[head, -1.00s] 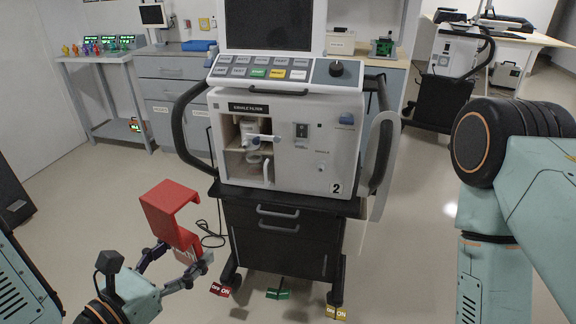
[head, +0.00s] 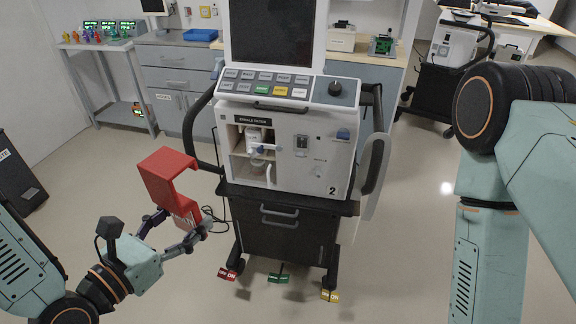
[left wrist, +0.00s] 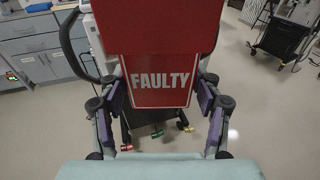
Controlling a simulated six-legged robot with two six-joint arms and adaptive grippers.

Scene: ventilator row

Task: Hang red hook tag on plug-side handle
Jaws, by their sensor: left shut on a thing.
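The red hook tag (head: 168,180) is a bent red piece with a hooked top. In the left wrist view the tag (left wrist: 158,80) reads "FAULTY" on its face. My left gripper (head: 182,232) is shut on the lower part of the tag and holds it upright in the air, left of the ventilator (head: 290,150) marked 2. The ventilator has a black curved handle (head: 192,122) on its left side and another handle (head: 376,150) on its right. The tag is apart from the left handle, lower and to its left. My right gripper is out of view.
The ventilator's cart has a black drawer base (head: 280,240) and coloured pedal tags at the floor. A black cable (head: 212,214) hangs behind the tag. A side table (head: 95,42) and cabinets (head: 170,70) stand behind.

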